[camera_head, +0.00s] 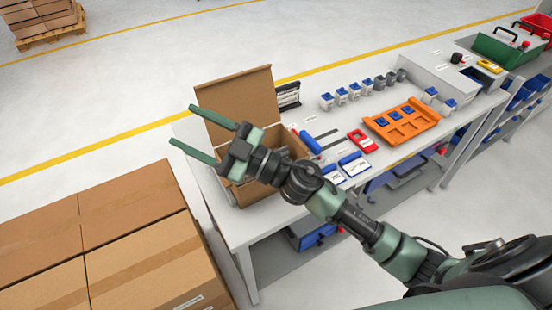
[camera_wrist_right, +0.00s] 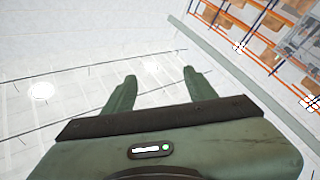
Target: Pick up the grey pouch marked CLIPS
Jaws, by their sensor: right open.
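I cannot make out a grey pouch marked CLIPS in either view. Two flat blue-and-white packets (camera_head: 354,164) with labels too small to read lie at the near edge of the workbench (camera_head: 253,226). My right gripper (camera_head: 182,124) is open and empty, held above the left end of the bench in front of the open cardboard box (camera_head: 237,93). The arm and gripper hide much of the box's inside. The right wrist view shows its two spread fingers (camera_wrist_right: 159,74) with nothing between them. My left gripper is not in view.
An orange tray (camera_head: 402,130) with blue items, a red item (camera_head: 362,141) and a row of small blue and grey containers (camera_head: 367,87) stand on the bench. A green crate (camera_head: 505,50) is farther right. Large cartons (camera_head: 130,245) stand at lower left.

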